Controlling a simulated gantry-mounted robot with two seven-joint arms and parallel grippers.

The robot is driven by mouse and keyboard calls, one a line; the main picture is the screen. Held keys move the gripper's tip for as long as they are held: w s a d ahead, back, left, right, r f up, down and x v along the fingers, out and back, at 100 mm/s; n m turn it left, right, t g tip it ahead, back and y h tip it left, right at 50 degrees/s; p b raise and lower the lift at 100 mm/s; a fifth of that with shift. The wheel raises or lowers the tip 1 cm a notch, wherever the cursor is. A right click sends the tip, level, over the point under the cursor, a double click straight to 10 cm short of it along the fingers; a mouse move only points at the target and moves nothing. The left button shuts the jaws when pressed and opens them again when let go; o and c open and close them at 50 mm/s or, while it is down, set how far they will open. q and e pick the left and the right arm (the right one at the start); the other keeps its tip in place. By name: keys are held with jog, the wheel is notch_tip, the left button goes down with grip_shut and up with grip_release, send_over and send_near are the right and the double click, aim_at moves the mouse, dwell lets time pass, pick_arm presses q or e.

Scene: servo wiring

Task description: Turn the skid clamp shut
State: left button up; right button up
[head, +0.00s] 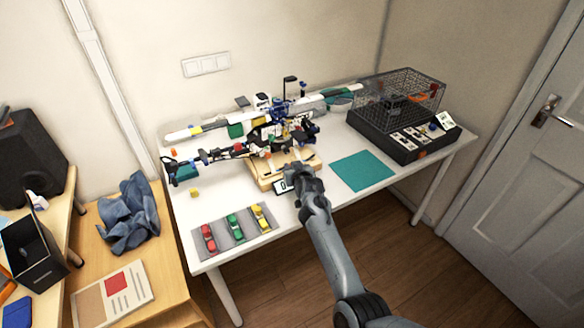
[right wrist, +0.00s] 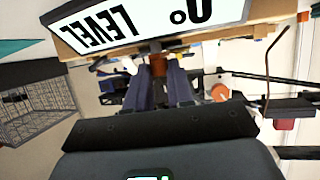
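A model helicopter (head: 275,130) stands on a wooden stand (head: 265,178) on the white table. A white LEVEL label shows on the stand's front in the head view, and large in the right wrist view (right wrist: 150,22). My right gripper (head: 297,172) is at the stand's front edge. In the right wrist view its two dark fingers (right wrist: 158,72) are on either side of a small brown-orange part (right wrist: 158,62) below the label, perhaps the clamp. I cannot tell whether they press on it. The clamp cannot be made out in the head view. My left gripper is out of view.
A grey mat (head: 220,245) with red, green and yellow pieces lies at the table's front left. A teal mat (head: 362,171) lies right of the stand. A wire cage (head: 400,95) on a black base stands at the back right.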

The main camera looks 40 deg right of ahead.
jog(key=o, duration=0.4)
jog(key=shift+o, duration=0.2)
jog(key=shift+s+a+r+p, duration=0.15)
jog(key=shift+s+r+p, duration=0.15)
jog(key=shift+s, duration=0.2)
jog(key=p+v, duration=0.3)
jog(key=v, duration=0.6)
jog(key=shift+s, duration=0.3)
jog(key=shift+a, duration=0.1)
